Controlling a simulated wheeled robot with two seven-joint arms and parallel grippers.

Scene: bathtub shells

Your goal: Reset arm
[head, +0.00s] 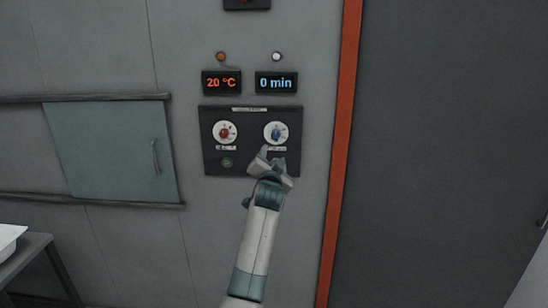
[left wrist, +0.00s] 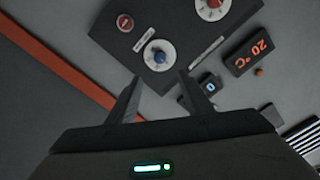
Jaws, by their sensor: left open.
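My left arm reaches up from the bottom of the head view to a dark control panel (head: 250,112) on the grey wall. My left gripper (head: 272,155) is open in front of the panel's lower right part, just below the blue knob (head: 275,132). In the left wrist view the two fingers (left wrist: 159,76) are spread with nothing between them. The blue knob (left wrist: 158,53) shows beyond the fingertips there, apart from them as far as I can tell. The red knob (head: 225,132) is to its left in the head view. My right gripper is not in view.
Above the panel, displays read 20 °C (head: 221,83) and 0 min (head: 276,83), each under a small lamp. A green button (head: 227,162) sits below the red knob. A sliding hatch (head: 110,150) is left, an orange door frame (head: 340,150) right, a table (head: 35,250) lower left.

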